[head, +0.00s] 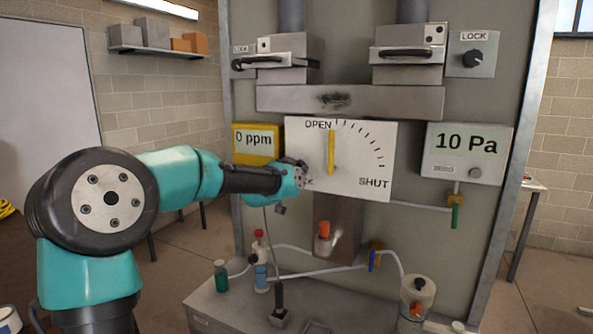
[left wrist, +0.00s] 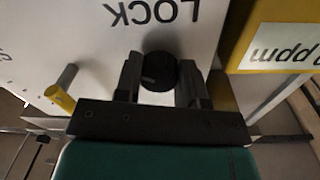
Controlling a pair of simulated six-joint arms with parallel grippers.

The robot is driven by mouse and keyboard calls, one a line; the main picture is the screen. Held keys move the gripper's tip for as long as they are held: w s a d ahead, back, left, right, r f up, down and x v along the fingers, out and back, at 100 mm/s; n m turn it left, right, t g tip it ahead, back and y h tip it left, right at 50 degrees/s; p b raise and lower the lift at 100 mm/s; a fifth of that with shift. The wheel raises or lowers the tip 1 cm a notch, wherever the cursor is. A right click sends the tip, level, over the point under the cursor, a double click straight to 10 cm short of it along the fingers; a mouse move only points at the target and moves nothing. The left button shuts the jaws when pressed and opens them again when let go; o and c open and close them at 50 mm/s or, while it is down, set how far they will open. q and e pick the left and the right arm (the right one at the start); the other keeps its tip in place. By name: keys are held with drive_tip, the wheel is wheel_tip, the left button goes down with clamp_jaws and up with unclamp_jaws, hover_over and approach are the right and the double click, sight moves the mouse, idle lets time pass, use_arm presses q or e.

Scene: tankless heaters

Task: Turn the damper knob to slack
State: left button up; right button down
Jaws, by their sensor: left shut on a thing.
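The white damper dial plate (head: 362,150) has marks from OPEN to SHUT, and its yellow pointer (head: 331,152) stands upright at OPEN. My left gripper (head: 300,174) is at the plate's lower left corner, covering the knob and most of its label in the head view. In the left wrist view, a round black knob (left wrist: 158,72) sits between the two fingers of my left gripper (left wrist: 160,85), which is shut on it. The word LOCK (left wrist: 152,12) shows upside down beside the knob. My right gripper is not in view.
A yellow 0 ppm meter (head: 250,144) is close to the left gripper. A 10 Pa gauge (head: 468,152) is at the right. Another LOCK knob (head: 473,58) is at the upper right. Bottles and tubes stand on the bench (head: 215,305) below.

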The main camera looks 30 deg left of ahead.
use_arm(q)
drive_tip(key=shift+c, duration=0.9)
drive_tip(key=shift+n, duration=0.5)
drive_tip(key=n, duration=1.4)
drive_tip(key=n+y, duration=0.1)
drive_tip(key=n, duration=0.6)
drive_tip(key=shift+d+r, duration=0.15)
drive_tip(key=shift+d, duration=0.15)
drive_tip(key=o, duration=0.9)
